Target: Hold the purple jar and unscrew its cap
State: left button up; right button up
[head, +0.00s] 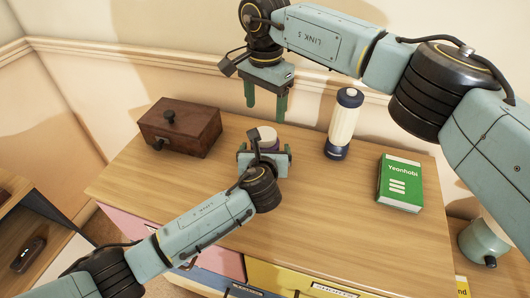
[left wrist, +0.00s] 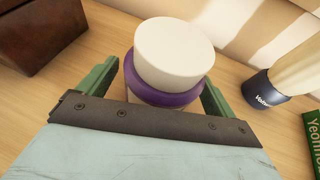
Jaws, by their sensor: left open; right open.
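The purple jar (head: 270,145) stands upright on the wooden dresser top, with a cream cap (head: 267,132) on it. In the left wrist view the jar's purple collar (left wrist: 172,95) shows under the wide cream cap (left wrist: 174,52); the lower body is mostly hidden. My left gripper (head: 264,155) is open at the near side of the jar, its green fingers (left wrist: 158,92) on either side of it; I cannot tell whether they touch it. My right gripper (head: 266,104) is open and empty, pointing down above and slightly behind the cap.
A dark wooden box (head: 180,128) with a knob stands left of the jar. A cream and navy bottle (head: 341,125) and a green book (head: 400,183) stand to the right. The dresser top (head: 330,215) is clear at the front right. A wall is behind.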

aim_at(265, 133)
pick_arm(q)
jog(key=c, duration=1.9)
pick_arm(e)
jog(key=shift+c, duration=1)
pick_arm(q)
jog(key=shift+c, duration=0.3)
pick_arm(e)
jog(key=shift+m, duration=0.4)
jog(key=m, duration=0.4)
jog(key=shift+m, duration=0.4)
jog(key=m, duration=0.3)
jog(key=shift+m, duration=0.3)
jog(key=m, duration=0.3)
jog(key=shift+m, duration=0.4)
jog(key=m, duration=0.5)
jog(key=shift+m, duration=0.4)
jog(key=m, duration=0.5)
jog(key=shift+m, duration=0.3)
jog(key=m, duration=0.5)
jog(key=shift+m, duration=0.3)
jog(key=m, duration=0.5)
jog(key=shift+m, duration=0.3)
jog(key=m, duration=0.4)
jog(key=shift+f+m, duration=0.4)
jog(key=shift+f, duration=3.6)
